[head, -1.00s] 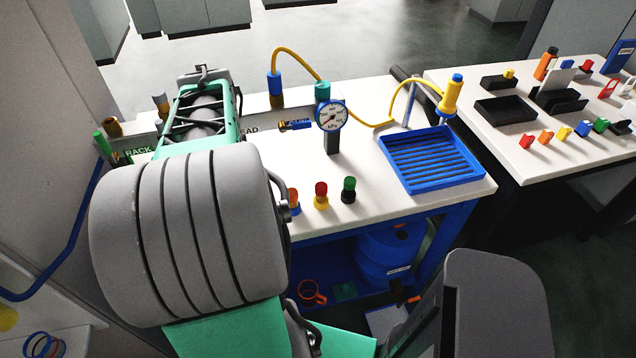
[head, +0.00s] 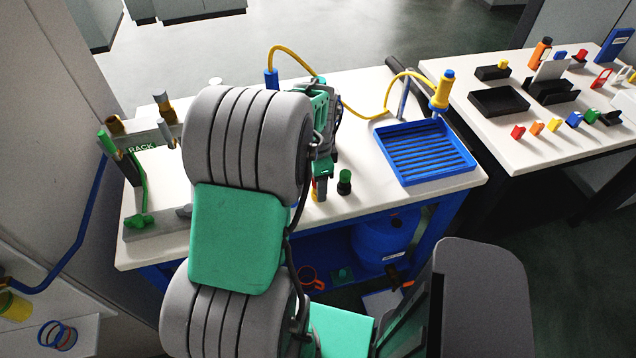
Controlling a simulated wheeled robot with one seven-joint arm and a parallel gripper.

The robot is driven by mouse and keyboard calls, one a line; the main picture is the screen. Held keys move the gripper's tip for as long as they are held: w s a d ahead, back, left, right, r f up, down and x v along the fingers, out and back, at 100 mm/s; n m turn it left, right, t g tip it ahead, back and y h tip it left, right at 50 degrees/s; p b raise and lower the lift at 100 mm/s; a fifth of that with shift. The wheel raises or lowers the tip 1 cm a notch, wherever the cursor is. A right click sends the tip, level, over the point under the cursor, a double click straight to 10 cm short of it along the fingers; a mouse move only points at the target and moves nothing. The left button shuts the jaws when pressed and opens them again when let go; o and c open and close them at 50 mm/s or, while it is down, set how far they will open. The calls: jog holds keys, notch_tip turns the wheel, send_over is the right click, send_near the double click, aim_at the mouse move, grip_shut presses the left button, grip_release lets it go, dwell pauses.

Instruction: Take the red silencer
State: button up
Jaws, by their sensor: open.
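Small coloured silencers stand near the front edge of the white bench. Only a sliver of the red silencer (head: 314,188) shows, since my gripper (head: 320,184) is right at it. My gripper points down over it, and its jaws are open. I cannot tell whether the fingers touch it. The green silencer (head: 344,182), on a black base, stands just to the right, upright and clear. The orange silencer is hidden behind my arm.
The loading rack (head: 145,148) stands at the bench's left. A second table (head: 560,110) holds black bins and small coloured parts. My arm hides the middle.

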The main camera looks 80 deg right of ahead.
grip_shut()
dwell(0.4)
jog(key=shift+r, duration=0.15)
